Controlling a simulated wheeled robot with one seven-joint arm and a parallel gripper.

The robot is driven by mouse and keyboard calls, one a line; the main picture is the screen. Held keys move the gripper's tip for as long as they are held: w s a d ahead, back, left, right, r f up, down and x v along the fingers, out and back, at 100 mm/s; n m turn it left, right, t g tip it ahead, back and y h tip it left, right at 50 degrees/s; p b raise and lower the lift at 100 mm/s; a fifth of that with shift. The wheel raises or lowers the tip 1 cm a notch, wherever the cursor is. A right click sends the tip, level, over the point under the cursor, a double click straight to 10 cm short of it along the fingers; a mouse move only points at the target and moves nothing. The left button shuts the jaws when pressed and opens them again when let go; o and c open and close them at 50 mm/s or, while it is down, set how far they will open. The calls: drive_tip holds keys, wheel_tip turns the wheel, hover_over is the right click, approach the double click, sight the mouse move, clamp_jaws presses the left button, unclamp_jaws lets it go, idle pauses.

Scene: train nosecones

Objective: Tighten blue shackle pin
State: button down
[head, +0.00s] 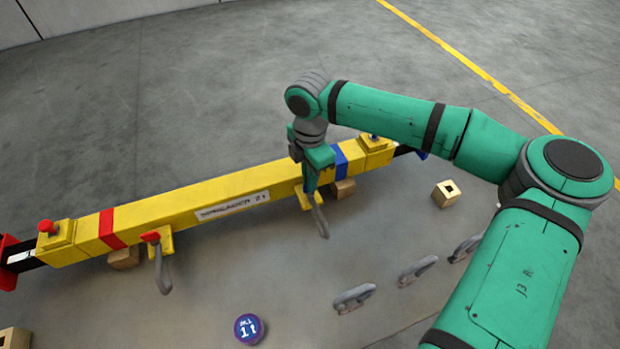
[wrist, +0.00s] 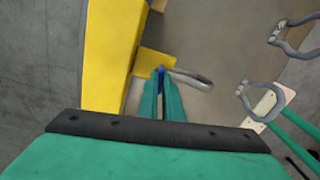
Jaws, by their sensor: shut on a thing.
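The yellow spreader beam (head: 190,210) lies across the work surface, with a red band at its left and a blue band (head: 341,160) at its right. A grey shackle (head: 321,220) hangs from a yellow lug near the blue band; it also shows in the wrist view (wrist: 192,79). The blue shackle pin (wrist: 161,70) shows as a small blue tip at the lug. My gripper (head: 309,190) points down over this lug, its fingers (wrist: 160,82) close together and shut on the blue pin. In the head view the fingers hide the pin.
A second shackle (head: 162,270) with a red pin (head: 150,237) hangs at the left lug. Several loose shackles (head: 354,298) lie at the front right.

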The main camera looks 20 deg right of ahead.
drive_tip(key=m, duration=0.5)
drive_tip(key=shift+m, duration=0.3)
drive_tip(key=m, duration=1.3)
drive_tip(key=shift+m, duration=0.3)
drive_tip(key=m, duration=0.5)
drive_tip(key=shift+r, duration=0.1)
drive_tip(key=m, duration=0.5)
drive_tip(key=shift+m, duration=0.4)
drive_tip(key=m, duration=0.4)
drive_tip(key=shift+m, duration=1.9)
